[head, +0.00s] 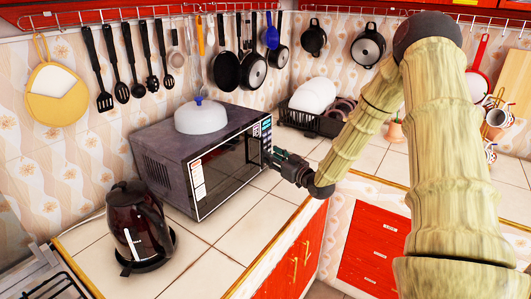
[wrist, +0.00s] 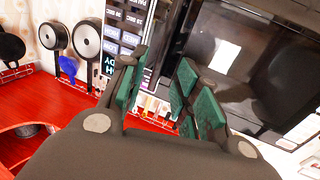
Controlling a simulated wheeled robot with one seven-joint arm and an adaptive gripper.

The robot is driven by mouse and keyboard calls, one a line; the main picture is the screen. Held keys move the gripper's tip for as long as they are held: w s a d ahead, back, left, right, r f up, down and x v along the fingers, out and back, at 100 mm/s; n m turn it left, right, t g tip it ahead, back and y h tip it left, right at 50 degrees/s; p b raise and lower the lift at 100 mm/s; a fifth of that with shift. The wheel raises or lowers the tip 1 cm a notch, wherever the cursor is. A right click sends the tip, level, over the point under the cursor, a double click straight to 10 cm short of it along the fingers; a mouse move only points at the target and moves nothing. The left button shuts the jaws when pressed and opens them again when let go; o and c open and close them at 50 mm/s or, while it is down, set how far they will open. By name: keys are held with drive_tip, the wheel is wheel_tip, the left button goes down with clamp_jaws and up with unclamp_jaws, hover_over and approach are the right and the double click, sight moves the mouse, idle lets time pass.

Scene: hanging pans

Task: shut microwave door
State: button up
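A dark grey microwave (head: 165,140) stands on the tiled counter. Its dark-windowed door (head: 225,168) looks flush or nearly flush with the body in the head view; I cannot tell if it is fully shut. The door glass fills the upper right of the wrist view (wrist: 240,60), and the button panel (wrist: 125,35) shows at its upper left. My gripper (head: 272,157) is in front of the microwave's right front edge, by the panel. In the wrist view its green-padded fingers (wrist: 158,88) are apart with nothing between them. Whether they touch the microwave is unclear.
A dish rack (head: 310,112) is behind on the right. Pans and utensils hang on the wall. The counter strip before the door is clear.

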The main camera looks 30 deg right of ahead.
drive_tip(key=shift+s+d, duration=0.2)
drive_tip(key=shift+s, duration=2.05)
